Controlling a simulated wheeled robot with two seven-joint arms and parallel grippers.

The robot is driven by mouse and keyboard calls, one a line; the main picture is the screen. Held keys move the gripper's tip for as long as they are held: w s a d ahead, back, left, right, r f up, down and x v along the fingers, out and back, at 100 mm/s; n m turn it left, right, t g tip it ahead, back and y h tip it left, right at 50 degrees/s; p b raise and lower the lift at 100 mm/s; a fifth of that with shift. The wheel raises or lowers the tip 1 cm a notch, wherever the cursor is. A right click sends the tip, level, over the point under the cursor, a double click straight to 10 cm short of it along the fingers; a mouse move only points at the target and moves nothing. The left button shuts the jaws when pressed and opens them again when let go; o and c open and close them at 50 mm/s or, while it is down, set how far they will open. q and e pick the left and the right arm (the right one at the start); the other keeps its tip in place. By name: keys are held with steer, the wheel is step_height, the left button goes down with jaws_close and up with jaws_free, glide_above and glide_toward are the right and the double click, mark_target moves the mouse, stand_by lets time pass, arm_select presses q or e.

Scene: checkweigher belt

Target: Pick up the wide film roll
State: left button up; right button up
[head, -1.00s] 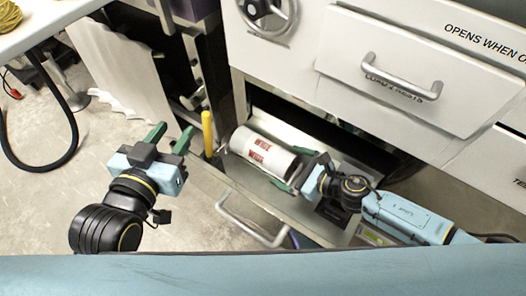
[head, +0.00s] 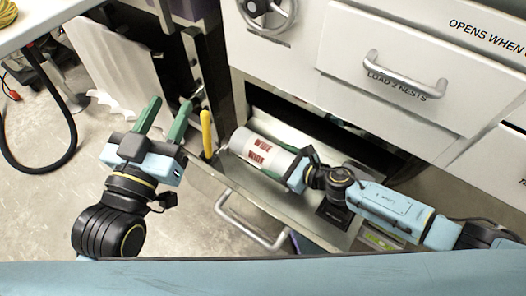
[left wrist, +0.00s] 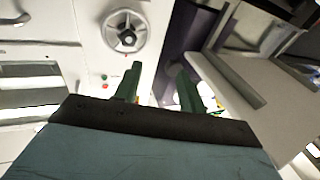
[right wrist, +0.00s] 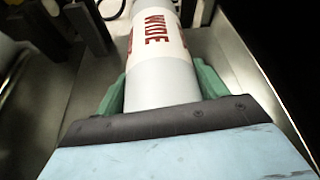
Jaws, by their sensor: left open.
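The wide film roll (head: 264,152) is a white and grey cylinder with red "WIDE" lettering, lying in the open lower drawer (head: 222,177). It also fills the middle of the right wrist view (right wrist: 160,55). My right gripper (head: 296,167) is at the roll's near right end. In the right wrist view its green fingers (right wrist: 163,85) lie along both sides of the roll, close against it. The roll still lies low in the drawer. My left gripper (head: 163,118) is open and empty, left of the drawer, above the floor; its two fingers also show in the left wrist view (left wrist: 158,85).
A yellow upright post (head: 207,133) stands at the drawer's left corner, close to the roll's far end. The drawer handle (head: 250,225) sticks out in front. A closed drawer labelled "LOAD 2 NESTS" (head: 420,75) is above. A handwheel (head: 268,10) is at the top.

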steer(key=c, duration=0.6)
steer(key=shift+r, duration=0.15)
